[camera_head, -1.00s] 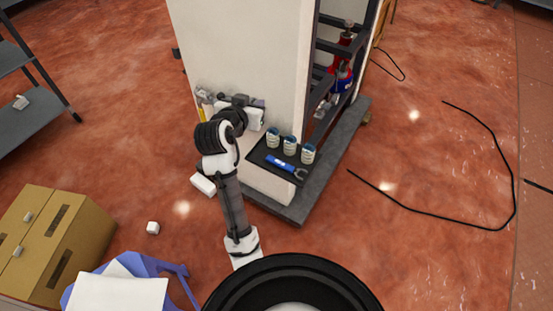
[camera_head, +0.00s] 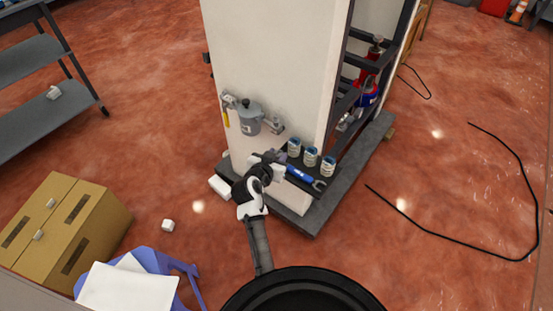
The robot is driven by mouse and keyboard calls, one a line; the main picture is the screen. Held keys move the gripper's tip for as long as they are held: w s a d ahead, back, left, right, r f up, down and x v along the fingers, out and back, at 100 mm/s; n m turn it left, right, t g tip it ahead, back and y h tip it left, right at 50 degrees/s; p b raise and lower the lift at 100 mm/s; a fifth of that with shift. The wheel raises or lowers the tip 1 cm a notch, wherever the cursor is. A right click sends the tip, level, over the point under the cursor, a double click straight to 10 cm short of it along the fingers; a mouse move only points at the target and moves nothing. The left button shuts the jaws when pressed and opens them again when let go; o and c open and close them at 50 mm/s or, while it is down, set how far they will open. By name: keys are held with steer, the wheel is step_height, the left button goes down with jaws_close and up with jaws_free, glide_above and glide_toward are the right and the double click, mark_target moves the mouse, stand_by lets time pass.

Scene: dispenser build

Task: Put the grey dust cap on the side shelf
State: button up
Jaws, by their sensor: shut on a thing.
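The side shelf (camera_head: 325,183) is a black tray low on the white cabinet's side. It holds several small white cans with blue tops and a blue wrench. My gripper (camera_head: 282,157) is at the left end of this shelf, low over it. It is shut on a small grey thing, which I take to be the grey dust cap (camera_head: 279,154). The cap is mostly hidden by the fingers and too small to make out clearly. I cannot tell whether it touches the shelf. The grey dispenser (camera_head: 249,118) with a black knob is on the cabinet wall above.
The cans (camera_head: 311,156) fill the back of the shelf, and the blue wrench (camera_head: 303,175) lies in front of them beside my gripper. A dark base ledge (camera_head: 318,217) sticks out below. Cardboard boxes (camera_head: 70,220) and a blue stool (camera_head: 155,264) stand at the left.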

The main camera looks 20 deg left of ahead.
steer(key=shift+f, duration=0.9)
